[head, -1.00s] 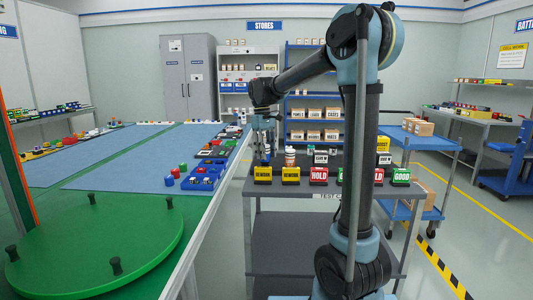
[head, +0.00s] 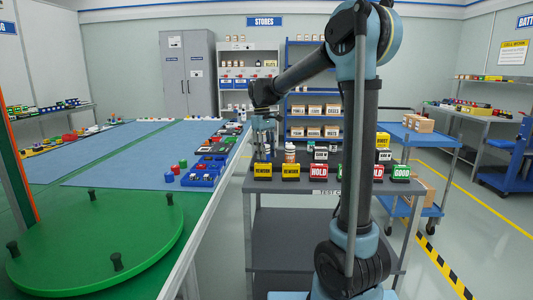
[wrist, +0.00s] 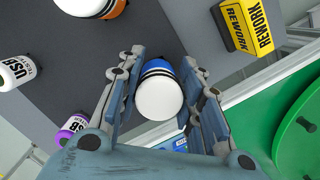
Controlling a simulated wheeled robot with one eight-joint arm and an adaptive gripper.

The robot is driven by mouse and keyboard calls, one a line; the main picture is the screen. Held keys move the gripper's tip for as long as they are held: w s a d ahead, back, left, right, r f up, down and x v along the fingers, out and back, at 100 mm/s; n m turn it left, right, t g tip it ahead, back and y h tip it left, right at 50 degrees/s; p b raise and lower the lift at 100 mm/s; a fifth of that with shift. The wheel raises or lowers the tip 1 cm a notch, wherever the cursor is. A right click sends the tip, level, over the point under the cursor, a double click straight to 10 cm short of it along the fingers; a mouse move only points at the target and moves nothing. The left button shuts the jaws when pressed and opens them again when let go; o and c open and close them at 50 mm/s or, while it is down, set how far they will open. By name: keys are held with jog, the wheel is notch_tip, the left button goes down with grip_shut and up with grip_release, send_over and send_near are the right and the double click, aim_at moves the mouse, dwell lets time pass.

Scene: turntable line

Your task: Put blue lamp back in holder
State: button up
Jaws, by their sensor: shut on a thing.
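The blue lamp (wrist: 158,92) is a short cylinder with a white round end and a blue band in the wrist view. My gripper (wrist: 160,100) is shut on it, with one finger on each side. In the head view my gripper (head: 263,140) is over the left back part of the grey cart, and the lamp is too small there to make out. I cannot tell which thing is the lamp's holder, nor whether the lamp touches the surface below.
The grey cart (head: 325,186) carries yellow REWORK blocks (wrist: 247,25), a red HOLD block (head: 318,171) and a green GOOD block (head: 401,173). A green turntable (head: 95,240) is at left.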

jog(key=o, duration=1.3)
